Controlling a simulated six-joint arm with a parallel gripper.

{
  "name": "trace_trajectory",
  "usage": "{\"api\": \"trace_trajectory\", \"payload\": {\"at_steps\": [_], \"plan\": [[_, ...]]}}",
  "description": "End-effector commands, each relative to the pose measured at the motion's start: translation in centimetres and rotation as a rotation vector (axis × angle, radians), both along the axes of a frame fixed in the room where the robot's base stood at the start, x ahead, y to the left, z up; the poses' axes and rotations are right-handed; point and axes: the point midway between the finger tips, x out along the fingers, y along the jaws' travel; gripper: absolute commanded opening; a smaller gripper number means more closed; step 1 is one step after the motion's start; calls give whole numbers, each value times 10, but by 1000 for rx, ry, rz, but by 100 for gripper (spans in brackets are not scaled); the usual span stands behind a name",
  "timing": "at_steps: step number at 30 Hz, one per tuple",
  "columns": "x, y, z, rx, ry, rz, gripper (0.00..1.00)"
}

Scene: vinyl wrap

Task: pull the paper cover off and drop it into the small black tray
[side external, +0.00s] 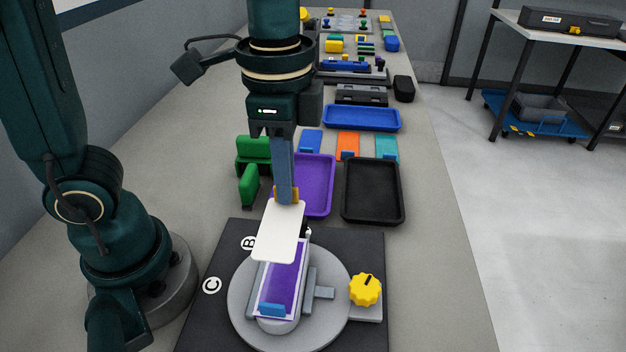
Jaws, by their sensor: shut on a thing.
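The paper cover (279,232) is a white rounded sheet, tilted, with its upper edge at the fingertips of my gripper (287,196). My gripper points down and is shut on that edge. The lower part of the cover overlaps the far end of a purple panel with a white border (283,280), on a grey block on the round plate. I cannot tell whether the cover still touches the panel. The small black tray (372,217) is empty and lies right of my gripper, farther back than the round plate.
A purple tray (318,200) stands left of the black tray, partly behind my gripper. A yellow knob (365,289) sits right of the round grey plate (243,316). Green blocks (249,185) stand left. Blue, orange (347,143) and teal cards and a blue tray (361,118) lie behind.

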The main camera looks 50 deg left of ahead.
Motion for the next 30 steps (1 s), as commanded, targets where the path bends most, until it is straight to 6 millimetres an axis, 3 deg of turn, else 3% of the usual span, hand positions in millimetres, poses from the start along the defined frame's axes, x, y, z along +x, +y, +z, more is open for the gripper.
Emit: {"api": "trace_trajectory", "payload": {"at_steps": [19,23,30], "plan": [[0,0,8,0,0,40,0],[-1,0,9,0,0,184,0],[15,-4,21,0,-1,656,0]]}}
